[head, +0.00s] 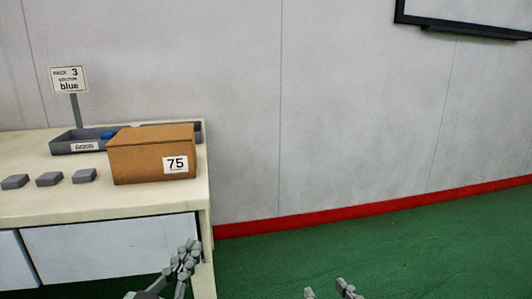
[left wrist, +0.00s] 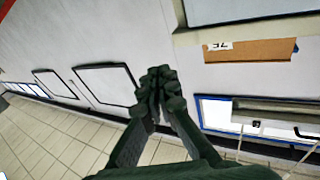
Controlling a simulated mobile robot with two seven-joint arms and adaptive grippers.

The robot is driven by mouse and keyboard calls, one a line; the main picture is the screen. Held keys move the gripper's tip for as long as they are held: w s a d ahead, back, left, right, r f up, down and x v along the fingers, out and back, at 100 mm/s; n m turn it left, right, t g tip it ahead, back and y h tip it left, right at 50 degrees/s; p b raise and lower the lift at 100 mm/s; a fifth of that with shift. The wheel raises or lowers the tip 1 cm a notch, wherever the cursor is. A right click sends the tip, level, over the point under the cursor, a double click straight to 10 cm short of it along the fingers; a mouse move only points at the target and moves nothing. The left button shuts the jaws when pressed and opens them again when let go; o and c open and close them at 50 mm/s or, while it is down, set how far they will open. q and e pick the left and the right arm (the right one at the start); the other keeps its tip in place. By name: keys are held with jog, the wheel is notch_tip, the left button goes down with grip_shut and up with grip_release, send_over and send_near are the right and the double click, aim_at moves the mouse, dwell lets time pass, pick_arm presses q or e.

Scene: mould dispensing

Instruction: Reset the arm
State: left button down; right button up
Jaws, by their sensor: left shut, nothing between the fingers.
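My left gripper (head: 186,256) is shut and empty, low in front of the table's right front corner in the head view. In the left wrist view its dark fingers (left wrist: 158,82) meet at the tips with nothing between them. My right gripper (head: 328,291) shows only its fingertips at the bottom edge of the head view, spread apart with nothing seen between them. The rest of it is out of frame. Both grippers are apart from the objects on the table.
A cream table (head: 120,203) at left holds a brown box (head: 135,162) labelled 75, a grey tray (head: 62,147) marked GOOD with something blue in it, and three grey blocks (head: 50,179). A sign (head: 69,79) reads "3" and "blue". Green floor (head: 400,250) at right is clear.

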pick_arm(q)
jog(key=s+d+f+g, duration=0.3)
jog(key=s+f, duration=0.2)
jog(key=s, duration=0.1)
jog(key=s+a+f+n+g+y+p, duration=0.1)
jog(key=a+f+g+y+p, duration=0.35)
jog(key=f, duration=0.85)
pick_arm(e)
jog(key=s+d+f+g+h, duration=0.1)
jog(key=d+f+g+h, duration=0.4)
jog(key=f, duration=0.9)
pick_arm(q)
jog(key=s+a+f+n+g+y+p, duration=0.1)
jog(key=s+a+f+g+p, duration=0.4)
jog(key=s+a+f+g, duration=0.3)
jog(key=s+a+f, duration=0.3)
jog(key=a+f, duration=0.1)
jog(key=shift+s+a+f, duration=0.15)
pick_arm(e)
jog(key=s+d+f+m+g+h, duration=0.1)
jog(key=s+d+f+m+g, duration=0.1)
jog(key=s+d+f+g, duration=0.6)
jog(key=s+d+f, duration=0.3)
jog(key=f, duration=0.1)
jog(key=shift+s+d, duration=0.2)
jog(key=shift+d, duration=0.1)
